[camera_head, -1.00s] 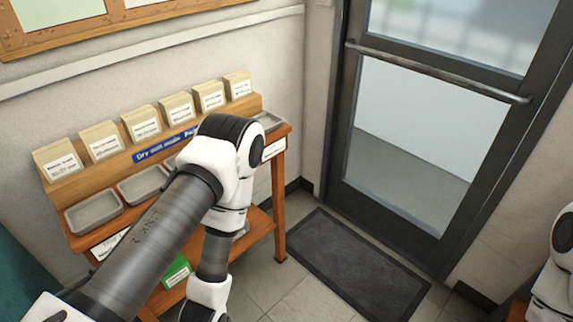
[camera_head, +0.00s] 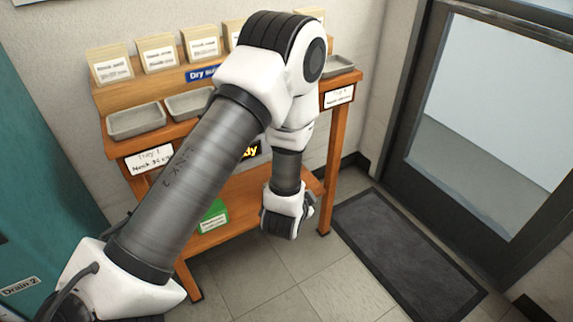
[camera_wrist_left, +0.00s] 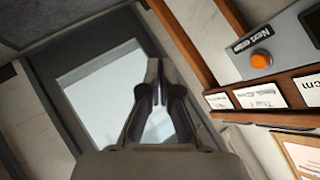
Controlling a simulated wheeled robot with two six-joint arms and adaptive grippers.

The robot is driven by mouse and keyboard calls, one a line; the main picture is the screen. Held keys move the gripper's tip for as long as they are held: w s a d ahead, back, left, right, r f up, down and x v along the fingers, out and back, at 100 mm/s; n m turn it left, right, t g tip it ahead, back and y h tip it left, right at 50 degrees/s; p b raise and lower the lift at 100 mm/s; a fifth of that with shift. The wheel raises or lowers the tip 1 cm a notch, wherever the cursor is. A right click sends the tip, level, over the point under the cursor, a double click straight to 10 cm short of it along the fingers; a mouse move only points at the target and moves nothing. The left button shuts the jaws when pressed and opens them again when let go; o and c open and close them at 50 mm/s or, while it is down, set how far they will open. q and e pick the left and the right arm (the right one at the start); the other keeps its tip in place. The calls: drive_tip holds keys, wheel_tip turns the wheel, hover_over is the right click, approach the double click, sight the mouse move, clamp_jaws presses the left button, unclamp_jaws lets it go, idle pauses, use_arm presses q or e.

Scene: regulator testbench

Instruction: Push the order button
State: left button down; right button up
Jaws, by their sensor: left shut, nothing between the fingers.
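The orange order button (camera_wrist_left: 261,60) is on a grey panel (camera_wrist_left: 288,70) marked "Next order", at the upper right of the left wrist view. My left gripper (camera_wrist_left: 160,68) is shut and empty. In that view its fingertips are left of the button and apart from it. In the head view I cannot make out the button or the left fingertips; my left arm covers part of the bench. The right gripper is in neither view.
The wooden bench (camera_head: 340,84) carries grey trays (camera_head: 137,119) and labelled card boxes (camera_head: 111,63). A green box (camera_head: 212,219) is on its lower shelf. A dark mat (camera_head: 408,252) lies before the glass door (camera_head: 490,130). A teal cabinet (camera_head: 45,170) stands left.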

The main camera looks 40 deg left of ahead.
use_arm(q)
drive_tip(key=w+a+r+m+t+y+b, duration=0.1)
drive_tip(key=w+a+r+t+y+b, duration=0.1)
drive_tip(key=w+r, duration=0.4)
drive_tip(key=shift+w+a+m+t+y+b, duration=0.35)
drive_tip(key=shift+a+t+b, duration=0.2)
drive_tip(key=shift+t+b, duration=0.45)
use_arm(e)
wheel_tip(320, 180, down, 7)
use_arm(q)
drive_tip(key=shift+a, duration=0.1)
drive_tip(key=w+a+p, duration=0.1)
drive_tip(key=w+a, duration=0.2)
drive_tip(key=a, duration=0.5)
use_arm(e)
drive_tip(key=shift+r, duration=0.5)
use_arm(q)
drive_tip(key=shift+w+d+f, duration=0.1)
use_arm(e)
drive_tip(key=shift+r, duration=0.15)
